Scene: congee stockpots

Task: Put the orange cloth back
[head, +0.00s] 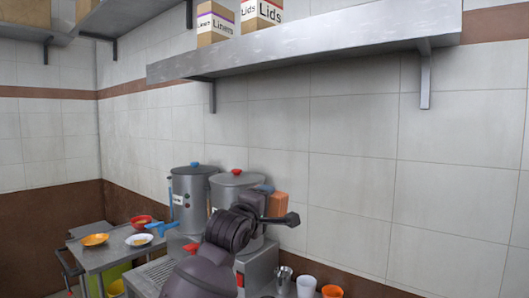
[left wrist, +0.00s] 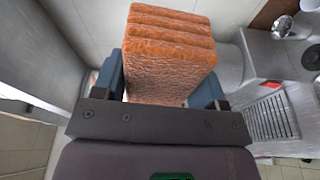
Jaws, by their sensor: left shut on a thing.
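The orange cloth (head: 277,205) is a folded, layered block in front of the wall, to the right of the red-knobbed stockpot. It fills the upper middle of the left wrist view (left wrist: 170,50). My left gripper (head: 264,202) is shut on it, with one finger on each side, as the left wrist view also shows (left wrist: 158,88). The cloth is held in the air, below the long wall shelf. My right gripper is in neither view.
A metal shelf (head: 320,47) holds boxes marked Liners (head: 213,24) and Lids (head: 262,14). Two grey stockpots (head: 189,200) (head: 228,190) stand behind my arm. Cups (head: 306,286) stand at lower right. Bowls (head: 95,240) sit on a side table (head: 104,262). The shelf's right part is bare.

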